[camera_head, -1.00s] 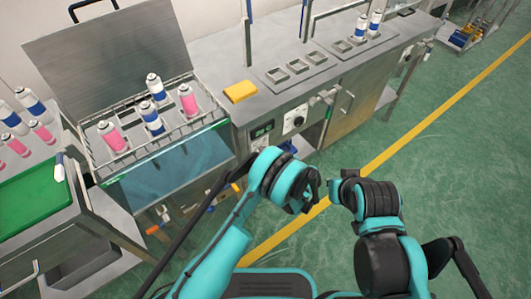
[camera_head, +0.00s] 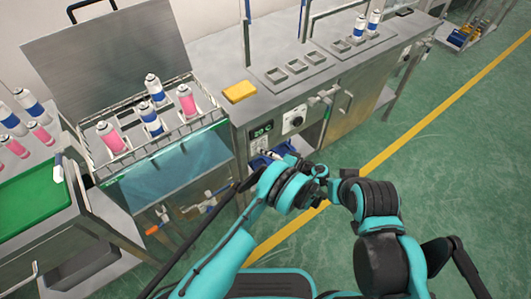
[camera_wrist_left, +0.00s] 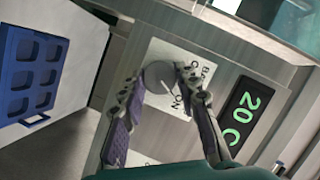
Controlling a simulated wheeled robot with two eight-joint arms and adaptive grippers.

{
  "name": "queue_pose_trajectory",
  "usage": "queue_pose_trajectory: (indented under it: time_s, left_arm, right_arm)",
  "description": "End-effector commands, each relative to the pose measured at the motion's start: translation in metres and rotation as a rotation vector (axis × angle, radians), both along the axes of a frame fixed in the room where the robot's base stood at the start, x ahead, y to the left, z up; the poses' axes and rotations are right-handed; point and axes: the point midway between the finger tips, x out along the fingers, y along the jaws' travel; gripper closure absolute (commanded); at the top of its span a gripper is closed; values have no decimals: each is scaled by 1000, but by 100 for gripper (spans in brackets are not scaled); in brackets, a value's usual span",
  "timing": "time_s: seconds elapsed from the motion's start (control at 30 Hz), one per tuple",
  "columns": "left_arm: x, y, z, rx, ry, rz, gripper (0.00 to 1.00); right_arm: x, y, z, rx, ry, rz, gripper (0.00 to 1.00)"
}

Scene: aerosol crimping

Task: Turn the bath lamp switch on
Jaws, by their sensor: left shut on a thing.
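In the left wrist view, a round grey knob (camera_wrist_left: 160,77), the bath lamp switch, sits on a white label plate (camera_wrist_left: 178,60) with dark lettering, partly covered, where "BA" and "ON" can be read. My left gripper (camera_wrist_left: 161,84) has one finger on each side of the knob and is shut on it. The knob's setting is hard to tell. In the head view, my left gripper (camera_head: 270,154) reaches the front panel below the display, where the knob is too small to make out. My right gripper (camera_head: 334,183) is away from the panel; its fingers do not show clearly.
A green display (camera_wrist_left: 240,114) reading 20 C is beside the switch. A blue rack (camera_wrist_left: 33,75) with square pockets shows at the left wrist view's left. A water bath (camera_head: 160,168) with spray cans stands left of the panel. A black dial (camera_head: 297,121) is to the right.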

Motion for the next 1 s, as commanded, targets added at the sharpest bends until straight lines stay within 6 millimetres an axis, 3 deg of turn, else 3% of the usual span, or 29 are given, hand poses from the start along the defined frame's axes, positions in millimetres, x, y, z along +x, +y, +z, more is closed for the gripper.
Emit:
queue_pose_trajectory:
  time_s: [0.53,0.57,0.63,1.0]
  left_arm:
    - [0,-1,0,20,16,-2,98]
    - [0,-1,0,20,16,-2,64]
    - [0,-1,0,20,16,-2,47]
    - [0,0,0,3,2,-1,47]
  right_arm:
    - [0,0,0,0,0,0,100]
    - [0,0,0,0,0,0,100]
    - [0,0,0,0,0,0,100]
    - [0,0,0,0,0,0,100]
